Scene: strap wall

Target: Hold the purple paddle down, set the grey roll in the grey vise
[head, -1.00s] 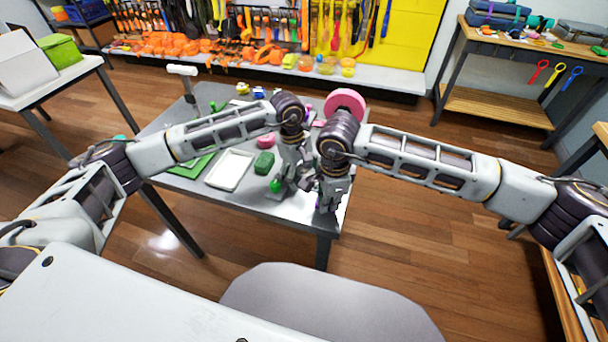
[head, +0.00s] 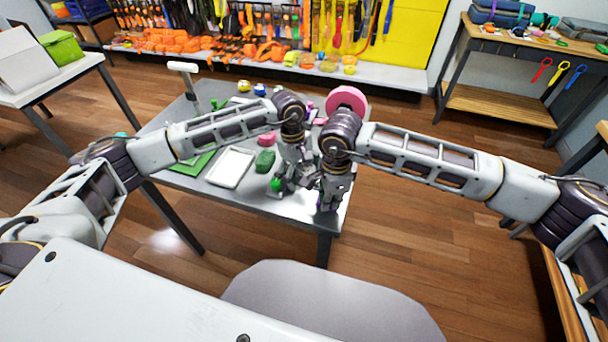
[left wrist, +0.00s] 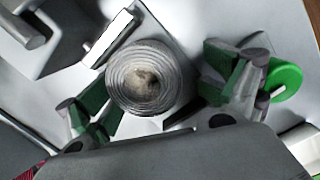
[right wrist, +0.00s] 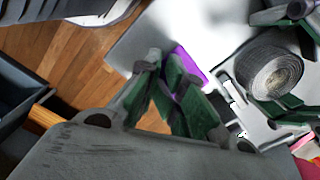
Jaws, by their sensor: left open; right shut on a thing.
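The grey roll (left wrist: 150,78) stands end-up between the spread fingers of my open left gripper (left wrist: 160,105). It also shows in the right wrist view (right wrist: 270,72). A pale bar, which looks like a jaw of the grey vise (left wrist: 112,38), lies close beside the roll; I cannot tell if the roll is fully seated. The purple paddle (right wrist: 190,64) shows just past the fingertips of my right gripper (right wrist: 165,75), whose fingers are closed together on it and hide part of it. In the head view my left gripper (head: 288,183) and right gripper (head: 331,203) are side by side at the table's right end.
A green round thing (left wrist: 286,78) lies right beside a left finger. On the table (head: 215,203) are a white tray (head: 231,167), a dark green block (head: 265,161) and a pink disc (head: 346,100) behind my right arm. The two grippers leave little room between them.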

